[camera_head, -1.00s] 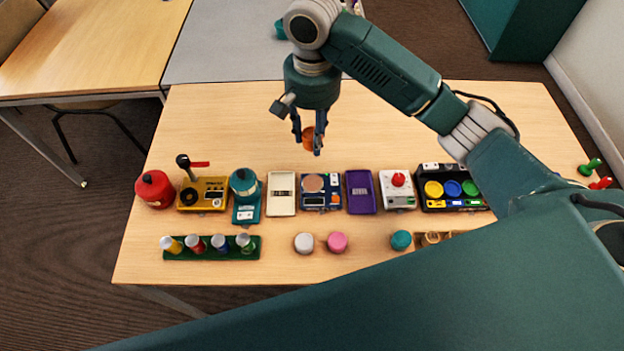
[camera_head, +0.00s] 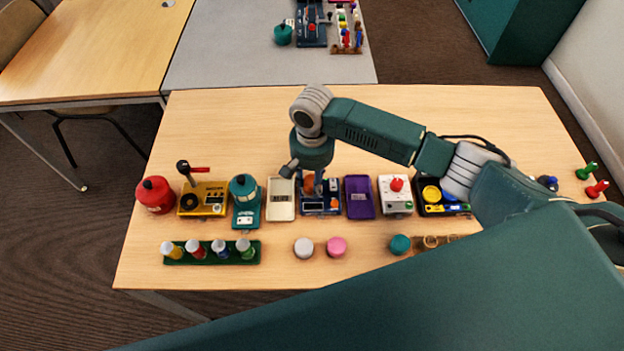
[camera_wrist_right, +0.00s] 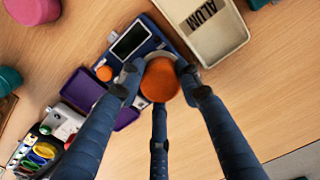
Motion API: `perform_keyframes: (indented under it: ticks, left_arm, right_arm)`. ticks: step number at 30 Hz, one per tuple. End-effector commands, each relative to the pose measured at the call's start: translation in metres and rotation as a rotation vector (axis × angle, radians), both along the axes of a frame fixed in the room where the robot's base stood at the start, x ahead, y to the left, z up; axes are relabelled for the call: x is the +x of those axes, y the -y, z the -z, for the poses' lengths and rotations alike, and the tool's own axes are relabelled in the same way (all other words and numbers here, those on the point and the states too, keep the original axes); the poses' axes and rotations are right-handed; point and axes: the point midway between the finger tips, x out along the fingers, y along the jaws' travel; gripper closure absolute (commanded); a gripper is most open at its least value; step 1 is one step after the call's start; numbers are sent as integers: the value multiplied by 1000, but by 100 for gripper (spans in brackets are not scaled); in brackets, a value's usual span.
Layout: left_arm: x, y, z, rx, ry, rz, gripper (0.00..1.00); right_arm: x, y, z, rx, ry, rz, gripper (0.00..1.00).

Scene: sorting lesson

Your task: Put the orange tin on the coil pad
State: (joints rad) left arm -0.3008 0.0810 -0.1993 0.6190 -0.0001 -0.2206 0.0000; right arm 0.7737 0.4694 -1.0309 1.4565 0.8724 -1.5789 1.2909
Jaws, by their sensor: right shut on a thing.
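The orange tin (camera_head: 309,184) is between the fingers of my right gripper (camera_head: 311,190). The right wrist view shows the tin (camera_wrist_right: 160,82) held by the fingers of the right gripper (camera_wrist_right: 158,85). The tin is over the blue device (camera_head: 333,204) that carries the round tan coil pad. The same device (camera_wrist_right: 150,47) shows a display and an orange knob in the wrist view. The tin and fingers now hide most or all of the pad. I cannot tell whether the tin touches it. My left gripper is not in view.
A cream tray (camera_head: 280,208) marked ALUM is left of the device, and a purple tray (camera_head: 359,205) is right of it. A grey tin (camera_head: 303,247) and a pink tin (camera_head: 336,246) stand in front. The table's back strip is clear.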

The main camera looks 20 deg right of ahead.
Motion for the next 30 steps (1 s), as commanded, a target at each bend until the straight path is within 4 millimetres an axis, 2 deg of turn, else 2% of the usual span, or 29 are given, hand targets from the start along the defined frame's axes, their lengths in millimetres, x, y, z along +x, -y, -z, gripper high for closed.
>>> perform_keyframes:
  ticks: [9, 10, 12, 23, 26, 30]
  left_arm:
    - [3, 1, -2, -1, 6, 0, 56]
    - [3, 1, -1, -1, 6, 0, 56]
    - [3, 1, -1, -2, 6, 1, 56]
    - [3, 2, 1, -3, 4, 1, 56]
    - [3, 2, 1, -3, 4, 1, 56]
    - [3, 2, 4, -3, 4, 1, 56]
  right_arm:
    - [0, -1, 2, 1, 0, 0, 93]
    - [0, -1, 2, 1, 0, -1, 62]
    - [0, 0, 2, 1, 0, -1, 48]
    - [1, 0, -1, 1, 3, -1, 47]
    - [2, -1, -13, 3, 4, 0, 47]
    - [2, -1, -40, 4, 6, -2, 47]
